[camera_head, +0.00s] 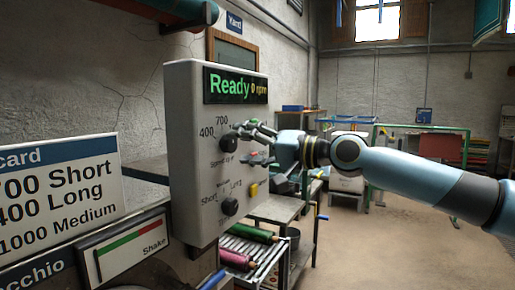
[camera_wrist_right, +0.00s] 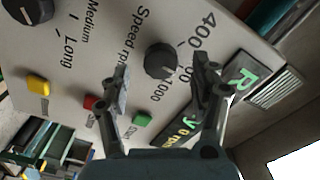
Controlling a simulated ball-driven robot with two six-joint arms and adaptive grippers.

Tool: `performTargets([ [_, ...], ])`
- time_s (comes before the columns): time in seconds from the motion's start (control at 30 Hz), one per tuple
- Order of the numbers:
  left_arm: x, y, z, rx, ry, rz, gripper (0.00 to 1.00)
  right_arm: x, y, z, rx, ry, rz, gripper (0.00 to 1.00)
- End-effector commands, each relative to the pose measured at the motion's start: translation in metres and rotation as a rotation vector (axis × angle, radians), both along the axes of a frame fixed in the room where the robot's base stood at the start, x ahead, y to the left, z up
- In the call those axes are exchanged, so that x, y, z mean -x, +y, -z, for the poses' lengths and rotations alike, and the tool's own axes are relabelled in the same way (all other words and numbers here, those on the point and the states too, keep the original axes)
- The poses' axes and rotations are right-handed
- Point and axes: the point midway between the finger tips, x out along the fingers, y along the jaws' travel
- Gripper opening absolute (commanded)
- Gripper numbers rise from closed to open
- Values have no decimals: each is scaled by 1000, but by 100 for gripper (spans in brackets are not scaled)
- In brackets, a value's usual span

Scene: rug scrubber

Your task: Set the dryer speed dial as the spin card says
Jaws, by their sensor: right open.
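The control box (camera_head: 190,160) has a display (camera_head: 235,86) reading "Ready" and "0 rpm". The black speed dial (camera_head: 229,143) sits below it, among the marks 400, 700 and 1000; it also shows in the wrist view (camera_wrist_right: 160,60). I cannot tell its setting. The spin card (camera_head: 60,195) at the left lists 700 Short, 400 Long and 1000 Medium. My right gripper (camera_head: 254,146) is open in front of the panel; in the wrist view its fingertips (camera_wrist_right: 160,76) lie on either side of the dial, with no grip on it. My left gripper is out of view.
A second black dial (camera_head: 230,207), marked Short, Long and Medium, is lower on the panel. Yellow (camera_wrist_right: 38,84), red (camera_wrist_right: 90,102) and green (camera_wrist_right: 142,119) buttons sit close to the dials. A rack with coloured rolls (camera_head: 250,232) stands below. The floor at the right is clear.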

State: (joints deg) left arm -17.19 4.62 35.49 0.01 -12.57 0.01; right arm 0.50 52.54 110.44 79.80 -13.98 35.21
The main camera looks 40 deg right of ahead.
Motion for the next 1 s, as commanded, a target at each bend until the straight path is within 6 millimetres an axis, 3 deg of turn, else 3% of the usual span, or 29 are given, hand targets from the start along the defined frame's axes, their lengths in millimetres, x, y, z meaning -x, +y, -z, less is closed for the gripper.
performTargets([
  [0.13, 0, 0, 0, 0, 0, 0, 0, 20, -7, 2, 7, 9, -4, 63],
  [0.4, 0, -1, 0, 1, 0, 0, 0, 37, -16, 2, 4, 5, 3, 63],
  [1.0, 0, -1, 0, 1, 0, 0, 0, 40, -16, 1, -1, 2, 0, 63],
])
